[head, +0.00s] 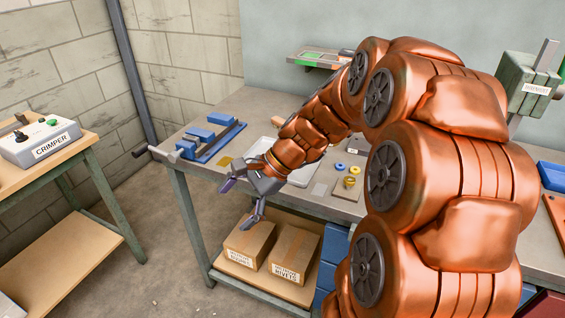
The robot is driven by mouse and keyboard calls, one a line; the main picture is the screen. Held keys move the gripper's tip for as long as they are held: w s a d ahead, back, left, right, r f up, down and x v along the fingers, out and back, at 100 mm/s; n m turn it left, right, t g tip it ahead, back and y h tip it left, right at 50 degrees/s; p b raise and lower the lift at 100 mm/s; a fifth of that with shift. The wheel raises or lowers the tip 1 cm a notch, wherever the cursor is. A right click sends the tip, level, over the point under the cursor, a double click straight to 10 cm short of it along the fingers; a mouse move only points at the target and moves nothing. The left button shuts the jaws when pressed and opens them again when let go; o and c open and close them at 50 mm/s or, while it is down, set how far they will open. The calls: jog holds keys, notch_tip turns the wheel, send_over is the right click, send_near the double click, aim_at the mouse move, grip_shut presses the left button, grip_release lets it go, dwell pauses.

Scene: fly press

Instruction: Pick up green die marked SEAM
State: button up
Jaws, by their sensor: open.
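My gripper (237,206) is open and empty, held out past the front edge of the workbench, above the lower shelf level. No die with a readable SEAM mark shows. A flat green item (310,56) lies on the small wall shelf at the back, partly behind my arm. I cannot tell whether it is the die. My arm hides much of the middle and right of the bench.
The workbench (215,130) bears a blue vise (212,138), a pale tray (268,147), and a yellow ring (350,182). Cardboard boxes (292,252) sit below. A side table (78,148) with a crimper (40,142) stands left. Floor between is clear.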

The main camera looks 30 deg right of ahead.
jog(key=w+d+m+t+b, duration=0.1)
jog(key=w+d+m+t, duration=0.2)
jog(key=d, duration=0.5)
jog(key=w+d+f+m+t+h+b, duration=0.1)
jog(key=w+d+m+t, duration=0.1)
jog(key=d+m, duration=0.4)
jog(key=w+d+m+t+b, duration=0.1)
jog(key=w+d+m+t, duration=0.2)
jog(key=d, duration=0.9)
jog(key=shift+w+f+m+t, duration=0.3)
jog(key=shift+w+f+m, duration=0.05)
jog(key=shift+w+m, duration=0.4)
jog(key=shift+w+f, duration=0.1)
jog(key=shift+w, duration=0.05)
jog(key=shift+h, duration=0.3)
jog(key=x, duration=0.7)
jog(key=shift+w+a+r+p, duration=0.15)
jog(key=shift+r+p, duration=0.05)
jog(key=shift+p, duration=0.1)
grip_shut()
